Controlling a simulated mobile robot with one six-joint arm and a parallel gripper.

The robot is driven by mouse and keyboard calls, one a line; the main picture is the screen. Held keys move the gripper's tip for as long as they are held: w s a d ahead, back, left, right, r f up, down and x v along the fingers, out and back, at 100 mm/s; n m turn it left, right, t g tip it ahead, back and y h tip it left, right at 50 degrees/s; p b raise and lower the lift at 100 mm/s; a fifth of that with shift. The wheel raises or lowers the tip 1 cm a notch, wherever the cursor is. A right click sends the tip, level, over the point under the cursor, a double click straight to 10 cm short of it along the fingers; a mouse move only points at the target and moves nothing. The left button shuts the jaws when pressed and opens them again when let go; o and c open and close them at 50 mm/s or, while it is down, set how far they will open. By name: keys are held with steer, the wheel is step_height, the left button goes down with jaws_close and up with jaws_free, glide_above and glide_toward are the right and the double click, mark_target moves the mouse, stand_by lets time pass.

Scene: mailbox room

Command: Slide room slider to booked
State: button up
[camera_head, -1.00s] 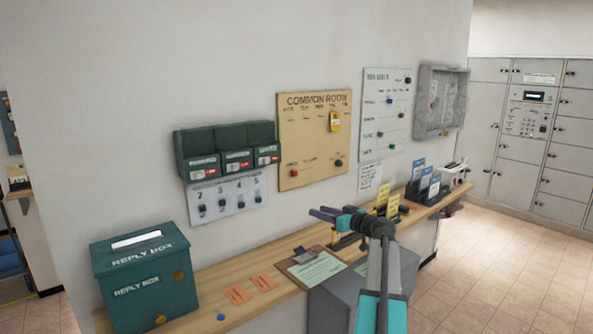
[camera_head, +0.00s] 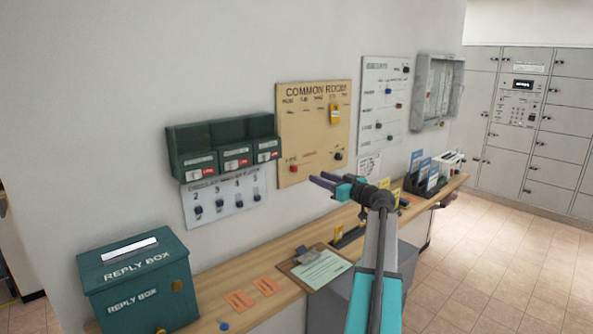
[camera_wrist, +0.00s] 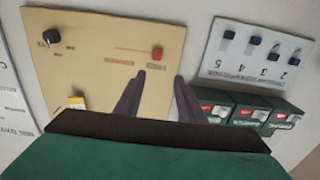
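The tan Common Room board (camera_head: 310,145) hangs on the wall. Near its lower left is a red knob (camera_head: 293,169), which in the upside-down wrist view (camera_wrist: 157,53) sits at the end of a thin line. I take this knob for the room slider; its end labels are too blurred to read. A dark knob (camera_head: 338,156) is at the board's lower right. My gripper (camera_head: 322,180) is in front of the board's lower edge, empty. In the wrist view its fingers (camera_wrist: 159,76) are apart, with the red knob seen beyond the gap between them.
Green bins (camera_head: 222,149) and a small panel of dark switches (camera_head: 225,198) are left of the board. A white chart (camera_head: 385,105) is to its right. The wooden shelf (camera_head: 215,313) below holds a green reply box (camera_head: 138,285) and a clipboard (camera_head: 314,270).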

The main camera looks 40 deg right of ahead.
steer(key=shift+d, duration=0.25)
steer(key=p, duration=0.5)
glide_toward(296, 167)
steer(key=w, duration=0.6)
steer(key=shift+w+d+r, duration=0.15)
steer(key=shift+w+r, duration=0.05)
steer(key=shift+w, duration=0.1)
steer(key=shift+w+f, duration=0.1)
steer(key=shift+w, duration=0.8)
jaws_close()
